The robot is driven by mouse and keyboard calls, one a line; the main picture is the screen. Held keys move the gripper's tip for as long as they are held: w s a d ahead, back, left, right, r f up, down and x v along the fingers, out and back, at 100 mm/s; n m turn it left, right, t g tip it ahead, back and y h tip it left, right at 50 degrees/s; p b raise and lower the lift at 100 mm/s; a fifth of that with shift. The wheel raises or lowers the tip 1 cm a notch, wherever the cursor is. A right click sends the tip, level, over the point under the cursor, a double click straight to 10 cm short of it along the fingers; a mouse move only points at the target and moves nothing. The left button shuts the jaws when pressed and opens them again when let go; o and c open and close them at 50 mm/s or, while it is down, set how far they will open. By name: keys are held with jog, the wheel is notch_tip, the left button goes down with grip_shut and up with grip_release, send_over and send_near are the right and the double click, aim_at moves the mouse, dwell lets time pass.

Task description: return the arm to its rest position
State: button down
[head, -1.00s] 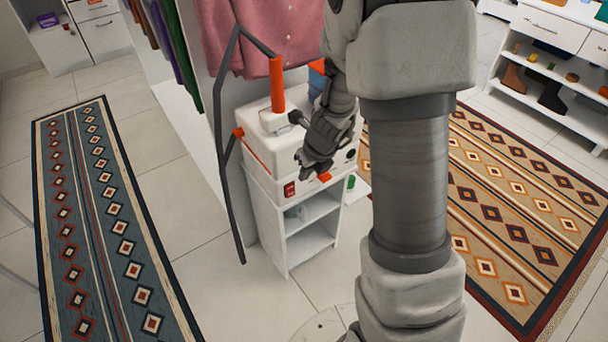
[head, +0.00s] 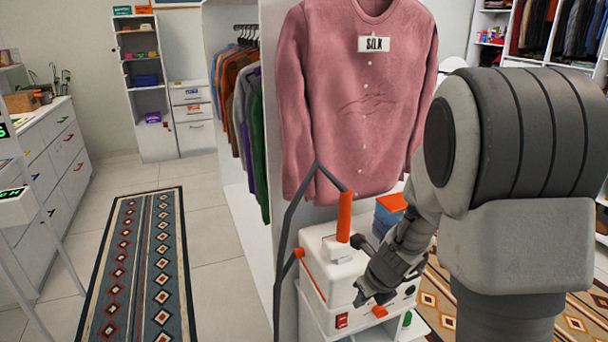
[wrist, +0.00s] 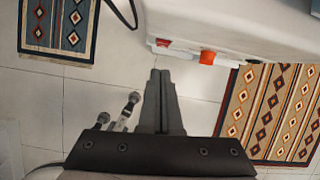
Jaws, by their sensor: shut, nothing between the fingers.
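My gripper (head: 366,297) hangs in front of the white steamer-like appliance (head: 322,258), on the side facing me, below its orange handle. In the wrist view my gripper (wrist: 159,75) has its two dark fingers pressed together, with nothing between them. The edge of the white appliance (wrist: 240,22) with an orange knob (wrist: 207,57) lies just beyond the fingertips there. My arm is bent, with its large joint filling the right of the head view.
A pink shirt (head: 360,100) with a SILK label hangs behind the appliance. A blue patterned rug (head: 140,265) lies left, with clear tile floor between. Drawers (head: 62,160) line the left wall.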

jog(key=s+a+r+n+y, duration=0.1)
jog(key=s+a+r+n, duration=0.1)
jog(key=s+r+n, duration=0.4)
jog(key=s+a+r+n, duration=0.2)
jog(key=a+r+n, duration=0.1)
jog(key=r+n, duration=0.65)
jog(key=s+d+r+n+t+h, duration=0.1)
jog(key=s+r+n, duration=0.2)
jog(key=s+n, duration=0.4)
jog(key=s+d+r+n+t+h, duration=0.1)
jog(key=s+d+r+n+h, duration=0.15)
jog(key=s+n, duration=0.5)
notch_tip(320, 180, up, 14)
jog(key=w+n+p, duration=0.1)
jog(key=w+p, duration=0.1)
jog(key=p, duration=1.1)
jog(key=shift+a+g+y+p, duration=0.3)
jog(key=shift+a+y+p, duration=0.05)
jog(key=shift+y+p, duration=0.1)
jog(key=shift+w+d+f, duration=0.1)
jog(key=shift+f, duration=0.05)
